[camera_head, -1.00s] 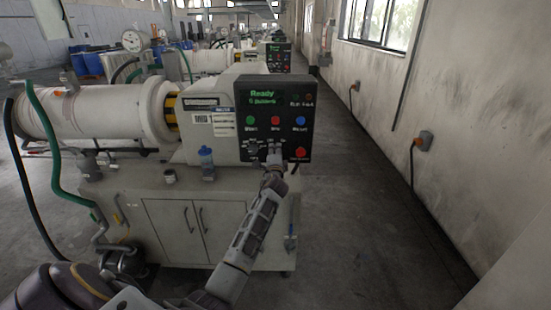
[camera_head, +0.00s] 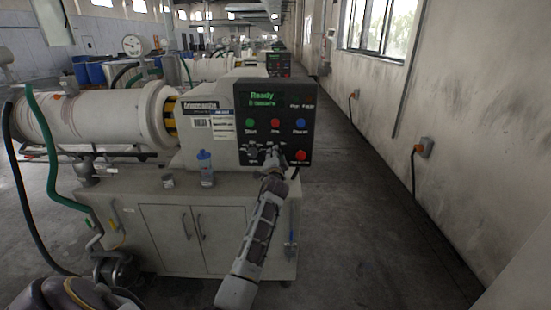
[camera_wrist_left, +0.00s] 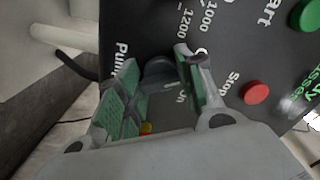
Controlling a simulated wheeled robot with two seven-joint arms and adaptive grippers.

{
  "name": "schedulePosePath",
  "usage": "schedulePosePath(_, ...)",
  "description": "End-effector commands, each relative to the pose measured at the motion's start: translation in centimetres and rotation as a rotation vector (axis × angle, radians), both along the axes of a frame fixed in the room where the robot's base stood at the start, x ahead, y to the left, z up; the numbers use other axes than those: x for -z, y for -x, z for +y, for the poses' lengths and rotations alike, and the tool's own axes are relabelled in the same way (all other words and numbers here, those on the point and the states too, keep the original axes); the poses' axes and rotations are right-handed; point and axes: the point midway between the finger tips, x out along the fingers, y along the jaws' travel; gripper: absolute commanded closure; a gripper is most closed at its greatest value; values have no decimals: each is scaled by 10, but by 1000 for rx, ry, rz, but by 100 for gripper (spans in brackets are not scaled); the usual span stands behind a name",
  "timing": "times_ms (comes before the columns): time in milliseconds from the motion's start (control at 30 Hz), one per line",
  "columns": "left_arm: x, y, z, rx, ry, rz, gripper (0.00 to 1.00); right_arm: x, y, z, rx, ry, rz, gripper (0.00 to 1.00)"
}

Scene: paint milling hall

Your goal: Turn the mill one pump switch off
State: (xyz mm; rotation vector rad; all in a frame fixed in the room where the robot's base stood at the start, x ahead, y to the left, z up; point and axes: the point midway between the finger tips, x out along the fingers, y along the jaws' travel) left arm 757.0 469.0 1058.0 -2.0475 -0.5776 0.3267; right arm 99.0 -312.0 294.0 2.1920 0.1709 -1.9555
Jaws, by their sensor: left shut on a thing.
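The mill's black control panel (camera_head: 275,92) faces me, with a lit green "Ready" display (camera_head: 264,97). In the left wrist view, the dark pump switch knob (camera_wrist_left: 158,73) sits between the "Pump" and "On" markings. My left gripper (camera_wrist_left: 157,66) is shut on this knob, with a green-padded finger on each side. In the head view the left gripper (camera_head: 272,160) is at the panel's lower middle and mostly hides the switch. The knob's exact pointing direction cannot be told. My right gripper is not in view.
Green, red and blue buttons (camera_head: 275,123) sit above the gripper. A larger red button (camera_head: 301,155) is close to its right. The aisle floor (camera_head: 350,210) on the right is clear.

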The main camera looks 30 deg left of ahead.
Motion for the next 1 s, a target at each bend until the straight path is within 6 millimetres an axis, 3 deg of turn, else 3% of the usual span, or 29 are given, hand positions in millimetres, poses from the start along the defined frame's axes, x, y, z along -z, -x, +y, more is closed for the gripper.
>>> schedulePosePath(167, 2, 0, 0, 0, 3, 3, 87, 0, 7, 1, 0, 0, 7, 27)
schedulePosePath(200, 2, 0, 0, 0, 3, 3, 58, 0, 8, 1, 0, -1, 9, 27)
schedulePosePath(333, 2, 0, 0, 0, 2, 3, 41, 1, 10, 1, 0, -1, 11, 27)
schedulePosePath(1000, 1, 11, -7, 0, 1, 1, 41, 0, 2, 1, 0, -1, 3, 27)
